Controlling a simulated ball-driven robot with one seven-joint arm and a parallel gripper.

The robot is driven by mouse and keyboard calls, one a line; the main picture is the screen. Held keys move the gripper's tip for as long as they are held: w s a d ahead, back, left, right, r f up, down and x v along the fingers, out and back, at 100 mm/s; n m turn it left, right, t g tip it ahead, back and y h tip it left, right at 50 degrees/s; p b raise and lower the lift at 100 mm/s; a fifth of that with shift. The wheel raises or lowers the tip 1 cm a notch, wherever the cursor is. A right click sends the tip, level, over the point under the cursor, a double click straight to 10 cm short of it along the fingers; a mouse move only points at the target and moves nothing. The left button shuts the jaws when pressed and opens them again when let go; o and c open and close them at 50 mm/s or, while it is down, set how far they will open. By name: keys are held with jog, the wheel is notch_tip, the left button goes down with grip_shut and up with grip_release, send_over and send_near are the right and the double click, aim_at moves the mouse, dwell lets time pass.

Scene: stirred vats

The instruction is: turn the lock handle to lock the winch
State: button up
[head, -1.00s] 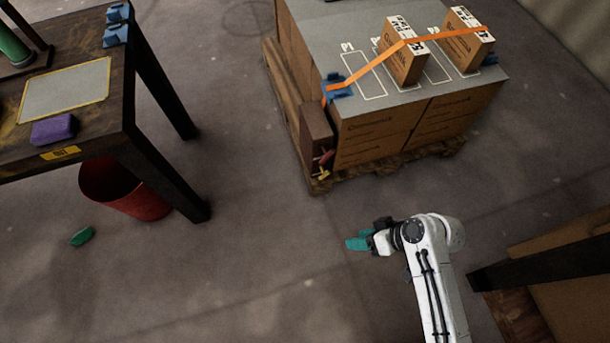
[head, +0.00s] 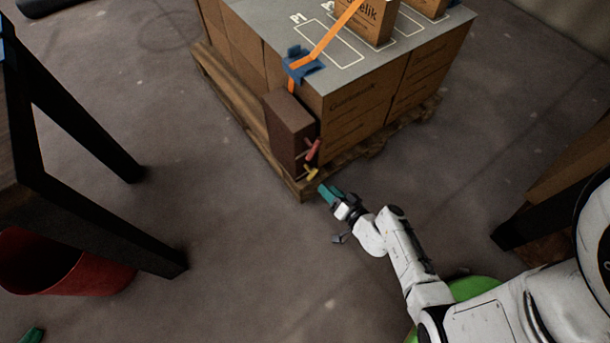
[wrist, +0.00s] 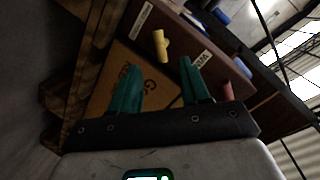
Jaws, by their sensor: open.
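The winch is a dark brown box (head: 288,128) on the near corner of the loaded pallet; it also fills the upper part of the wrist view (wrist: 210,45). A yellow T-shaped handle (head: 311,174) and a red handle (head: 313,152) stick out from its face. In the wrist view the yellow handle (wrist: 161,46) appears just beyond and between my fingertips, and the red handle (wrist: 228,91) lies right of the right finger. White labels sit by both, too small to read surely. My gripper (head: 325,190) has teal fingers, open and empty, pointing at the winch (wrist: 160,66).
Cartons on a wooden pallet (head: 240,120) carry an orange strap (head: 325,42) running from a blue bracket (head: 300,64). A dark table leg and a red bin (head: 80,268) stand left. Another dark leg (head: 515,228) stands right. Floor between is clear.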

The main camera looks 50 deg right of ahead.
aim_at(313, 176)
jog(key=b+x, duration=0.2)
jog(key=x, duration=0.8)
jog(key=shift+r, duration=0.1)
grip_shut()
